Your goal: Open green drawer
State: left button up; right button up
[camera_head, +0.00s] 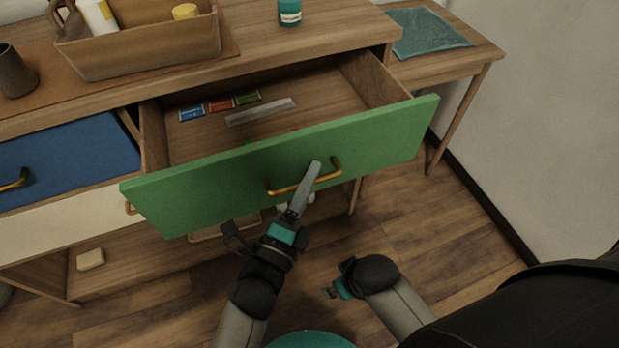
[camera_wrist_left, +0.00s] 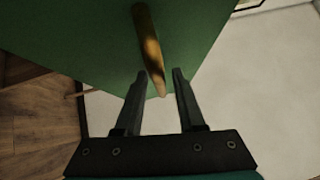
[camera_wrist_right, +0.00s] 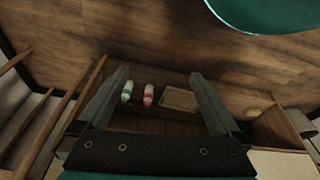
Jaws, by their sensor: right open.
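The green drawer (camera_head: 375,137) is pulled well out of the cabinet, its inside showing. Its brass handle (camera_head: 283,191) is on the front panel. My left gripper (camera_head: 315,167) is at the handle. In the left wrist view the handle (camera_wrist_left: 150,40) runs between the two fingertips of the left gripper (camera_wrist_left: 161,75), with a gap visible on one side. These fingers are apart, and I cannot tell whether either touches it. My right gripper (camera_wrist_right: 158,73) is open and empty, low in front of the cabinet.
A blue drawer (camera_head: 75,155) and a cream drawer (camera_head: 60,225) are shut at left. A basket (camera_head: 140,50) and a teal-labelled bottle (camera_head: 289,12) stand on top. A side table (camera_head: 480,48) is at right. Small packets (camera_head: 220,103) lie inside the green drawer.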

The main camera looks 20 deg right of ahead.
pick_arm(q)
jog(key=shift+a, duration=0.1)
pick_arm(e)
jog(key=shift+r, duration=0.15)
pick_arm(q)
jog(key=shift+s+a, duration=0.2)
jog(key=shift+s, duration=0.1)
jog(key=p+v, duration=0.2)
jog(key=v, duration=1.2)
jog(key=shift+s+a+f, duration=0.1)
jog(key=shift+a+f, duration=0.05)
jog(key=shift+a, duration=0.05)
pick_arm(e)
jog(key=shift+g, duration=0.4)
jog(key=s+f, duration=0.1)
jog(key=f, duration=0.2)
jog(key=s+f, duration=0.1)
jog(key=f, duration=0.1)
jog(key=shift+s+d, duration=0.3)
jog(key=shift+d, duration=0.1)
jog(key=shift+r, duration=0.1)
